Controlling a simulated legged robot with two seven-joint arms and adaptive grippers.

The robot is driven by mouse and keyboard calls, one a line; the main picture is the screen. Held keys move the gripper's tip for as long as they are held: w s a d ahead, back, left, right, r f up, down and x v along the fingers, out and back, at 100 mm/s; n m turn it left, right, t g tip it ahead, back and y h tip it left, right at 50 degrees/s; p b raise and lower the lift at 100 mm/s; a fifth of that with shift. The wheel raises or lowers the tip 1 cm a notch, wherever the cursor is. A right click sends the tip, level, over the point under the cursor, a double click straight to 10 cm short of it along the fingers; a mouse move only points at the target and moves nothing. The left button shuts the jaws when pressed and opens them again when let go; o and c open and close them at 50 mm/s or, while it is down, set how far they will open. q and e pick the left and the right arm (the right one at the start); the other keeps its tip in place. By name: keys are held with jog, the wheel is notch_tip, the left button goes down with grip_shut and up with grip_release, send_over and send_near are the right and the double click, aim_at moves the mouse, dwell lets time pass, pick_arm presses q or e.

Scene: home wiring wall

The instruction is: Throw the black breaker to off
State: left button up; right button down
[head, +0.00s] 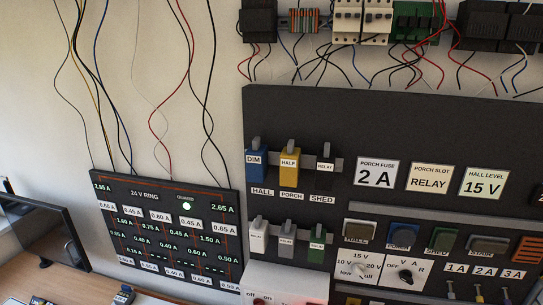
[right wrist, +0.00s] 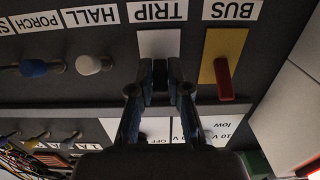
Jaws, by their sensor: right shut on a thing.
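In the right wrist view, which is upside down, my right gripper (right wrist: 160,88) is shut on a small black lever, which I take to be the black breaker (right wrist: 160,72). It stands out from a white plate (right wrist: 158,43) beside the TRIP label (right wrist: 158,11). The fingertips hide most of it, so its tilt is hard to tell. Neither the breaker nor my right gripper shows in the head view. My left gripper is in neither view.
A red lever (right wrist: 223,78) on a yellow plate (right wrist: 232,45) is close beside my right gripper, by the BUS label. White (right wrist: 90,65) and blue (right wrist: 35,68) knobs are on the other side. The head view shows the dark wall panel (head: 400,120) and a meter board (head: 165,230).

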jog(key=shift+f, duration=0.6)
dwell(0.3)
jog(key=shift+f, duration=0.3)
jog(key=shift+w, duration=0.2)
jog(key=shift+w+d+f+b, duration=0.1)
jog(key=shift+w+f+b, duration=0.05)
jog(key=shift+f+b, duration=0.2)
dwell(0.4)
jog(key=shift+w+f, duration=0.1)
jog(key=shift+w, duration=0.05)
jog(key=shift+f, duration=0.1)
dwell(0.4)
jog(key=shift+w+f, duration=0.2)
jog(key=c, duration=1.4)
grip_release()
